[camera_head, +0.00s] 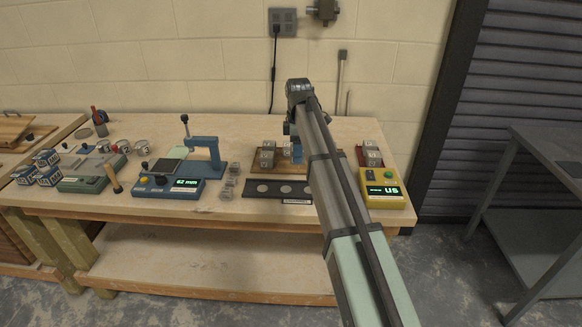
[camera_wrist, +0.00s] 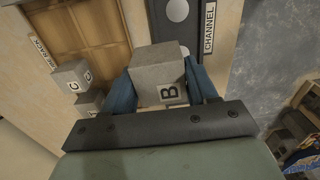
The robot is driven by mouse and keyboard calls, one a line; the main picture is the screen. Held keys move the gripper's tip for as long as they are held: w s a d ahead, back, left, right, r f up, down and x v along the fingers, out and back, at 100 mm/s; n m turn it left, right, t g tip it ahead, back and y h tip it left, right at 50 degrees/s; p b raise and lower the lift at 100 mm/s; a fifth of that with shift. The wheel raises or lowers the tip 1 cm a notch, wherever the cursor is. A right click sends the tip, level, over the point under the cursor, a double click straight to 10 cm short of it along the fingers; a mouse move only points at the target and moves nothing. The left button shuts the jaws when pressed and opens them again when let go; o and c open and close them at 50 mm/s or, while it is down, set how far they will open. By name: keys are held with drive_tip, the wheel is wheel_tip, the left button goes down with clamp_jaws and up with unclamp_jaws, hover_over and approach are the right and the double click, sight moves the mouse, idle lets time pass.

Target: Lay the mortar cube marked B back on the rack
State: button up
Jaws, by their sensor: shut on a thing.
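The grey mortar cube marked B (camera_wrist: 158,72) is between the two blue fingers of my gripper (camera_wrist: 163,88) in the wrist view, its B label facing the camera. My gripper is shut on it. In that view the cube overlaps the edge of the wooden rack (camera_wrist: 95,30), beside the black channel strip (camera_wrist: 178,38); its height above them is unclear. In the head view my gripper (camera_head: 296,150) is over the rack area, and my arm hides much of it and the cube.
A cube marked C (camera_wrist: 74,79) and another grey cube (camera_wrist: 89,103) sit at the rack's left in the wrist view. In the head view a yellow meter (camera_head: 384,188) stands right, a blue gauge (camera_head: 170,183) left, with small clear tubs (camera_head: 229,182) between gauge and channel.

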drive_tip(key=w+a, duration=0.4)
drive_tip(key=w, duration=0.6)
drive_tip(key=shift+s+d+f, duration=0.1)
drive_tip(key=shift+f, duration=2.2)
drive_tip(key=shift+s+d+f, duration=0.1)
drive_tip(key=shift+f, duration=2.15)
drive_tip(key=shift+f, duration=0.1)
drive_tip(key=o, duration=1.2)
drive_tip(key=shift+o, duration=0.2)
wheel_tip(320, 180, up, 12)
